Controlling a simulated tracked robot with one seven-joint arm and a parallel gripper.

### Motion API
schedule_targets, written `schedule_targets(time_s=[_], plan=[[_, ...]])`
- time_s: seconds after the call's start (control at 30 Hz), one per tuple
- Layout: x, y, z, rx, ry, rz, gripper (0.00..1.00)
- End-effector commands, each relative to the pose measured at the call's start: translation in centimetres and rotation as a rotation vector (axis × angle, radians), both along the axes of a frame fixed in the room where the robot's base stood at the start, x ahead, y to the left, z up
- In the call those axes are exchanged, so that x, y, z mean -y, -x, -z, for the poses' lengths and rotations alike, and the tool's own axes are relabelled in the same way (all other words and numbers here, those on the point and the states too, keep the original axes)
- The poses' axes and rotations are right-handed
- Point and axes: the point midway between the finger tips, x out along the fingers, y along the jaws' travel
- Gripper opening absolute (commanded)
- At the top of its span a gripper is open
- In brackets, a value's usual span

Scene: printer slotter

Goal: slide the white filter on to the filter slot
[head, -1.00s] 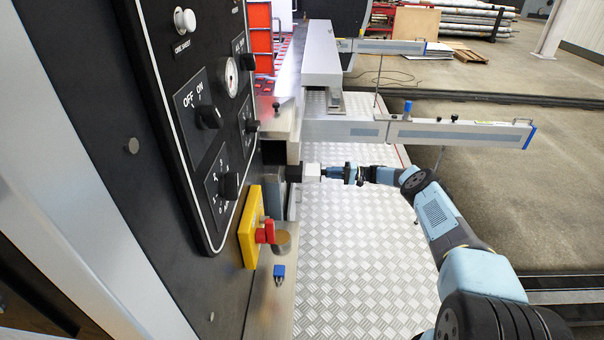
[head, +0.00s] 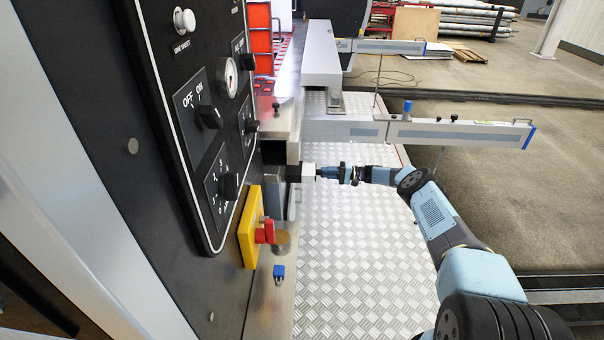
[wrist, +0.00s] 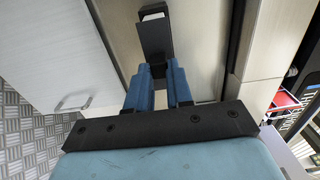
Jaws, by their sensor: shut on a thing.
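The white filter (head: 309,172) is a small pale block in the head view, at the tip of my gripper (head: 319,173). My gripper is shut on it and points left toward the machine. The black filter slot (head: 293,173) lies just left of the filter, and the filter's left side meets or overlaps it; I cannot tell how far it is in. In the wrist view, my blue fingers (wrist: 160,82) point at a dark block with a grey face (wrist: 154,38). The filter is hard to make out there.
A black control panel (head: 195,120) with knobs and a yellow box with a red switch (head: 250,228) stand left of the arm. A metal rail (head: 420,130) runs above it. In the wrist view, a white panel with a handle (wrist: 60,55) is at left. Patterned metal floor (head: 350,260) is clear.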

Motion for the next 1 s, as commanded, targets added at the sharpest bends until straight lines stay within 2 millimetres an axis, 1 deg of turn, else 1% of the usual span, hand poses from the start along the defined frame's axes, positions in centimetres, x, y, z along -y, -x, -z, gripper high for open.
schedule_targets(time_s=[1.0], plan=[[-2.1, 0.1, 0.0, 0.0, 0.0, 0.0, 0.0]])
